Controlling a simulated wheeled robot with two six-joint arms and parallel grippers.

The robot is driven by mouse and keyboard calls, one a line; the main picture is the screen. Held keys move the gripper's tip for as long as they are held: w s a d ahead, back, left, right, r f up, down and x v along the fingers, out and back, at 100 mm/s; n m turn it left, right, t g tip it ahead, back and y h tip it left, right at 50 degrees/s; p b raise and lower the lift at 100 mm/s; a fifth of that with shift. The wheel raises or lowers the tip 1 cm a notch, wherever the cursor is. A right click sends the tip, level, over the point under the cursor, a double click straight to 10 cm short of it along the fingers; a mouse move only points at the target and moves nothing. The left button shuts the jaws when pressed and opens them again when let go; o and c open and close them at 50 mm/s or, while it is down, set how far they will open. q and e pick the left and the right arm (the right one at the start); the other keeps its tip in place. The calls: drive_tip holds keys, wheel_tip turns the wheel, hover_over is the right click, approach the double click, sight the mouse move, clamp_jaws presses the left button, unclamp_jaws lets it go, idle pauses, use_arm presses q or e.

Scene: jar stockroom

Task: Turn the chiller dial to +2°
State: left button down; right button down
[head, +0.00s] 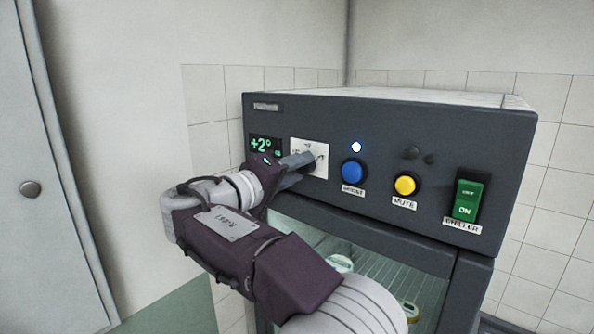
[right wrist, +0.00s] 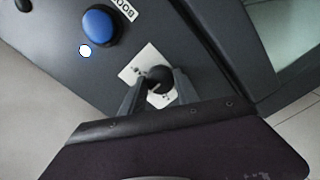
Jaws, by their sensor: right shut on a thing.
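The chiller (head: 400,120) is a dark grey cabinet with a control panel on its front. Its small display (head: 262,147) reads +2° in green. The dial's white plate (head: 322,158) is beside the display in the head view. My right gripper (head: 303,162) reaches the plate and covers most of the dial there. In the right wrist view the black round dial (right wrist: 160,78) sits between the two fingers, which are shut on it. My left gripper is in neither view.
Right of the dial are a lit white lamp (head: 356,147), a blue button (head: 354,171), a yellow mute button (head: 405,185) and a green switch (head: 468,199) showing ON. Below is a glass-fronted compartment with jars (head: 340,263). A pale door (head: 40,200) stands at left.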

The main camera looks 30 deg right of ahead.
drive_tip(key=shift+r+n+p, duration=0.2)
drive_tip(key=shift+n+p, duration=1.8)
drive_tip(key=shift+n, duration=3.9)
drive_tip(key=c, duration=0.9)
unclamp_jaws()
drive_tip(key=shift+f, duration=0.1)
